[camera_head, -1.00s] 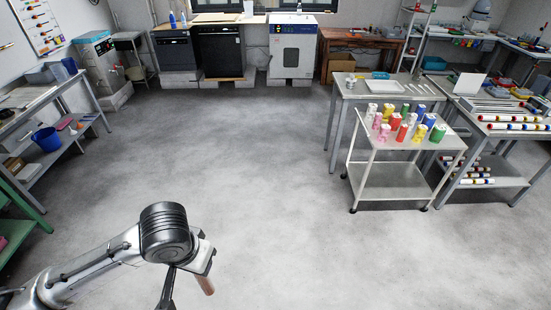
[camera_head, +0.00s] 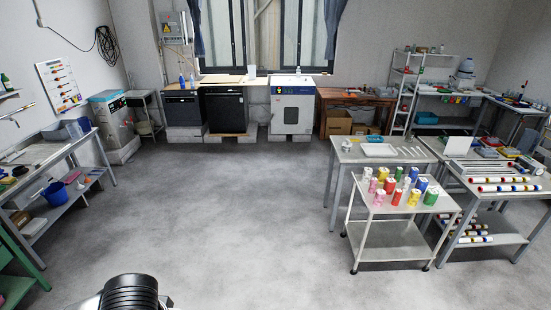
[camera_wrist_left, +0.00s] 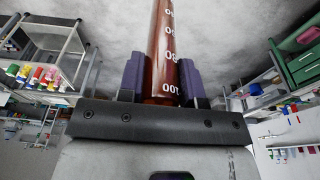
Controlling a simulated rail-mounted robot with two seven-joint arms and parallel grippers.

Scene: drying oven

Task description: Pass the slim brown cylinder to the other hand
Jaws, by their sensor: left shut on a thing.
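The slim brown cylinder (camera_wrist_left: 165,45) is a reddish-brown tube with white graduation marks. In the left wrist view it lies between the two dark purple finger pads of my left gripper (camera_wrist_left: 162,78), which is shut on it. The cylinder's far end runs out of the top of that view. In the head view only the dark round top of my left arm shows at the bottom edge; the gripper and cylinder are below the picture. My right gripper is not in view.
A white trolley (camera_head: 385,262) with several coloured cans stands right of centre. Tables with rods and trays stand behind it and at the right. A shelf with a blue bin (camera_head: 56,193) is at the left. The middle floor is clear.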

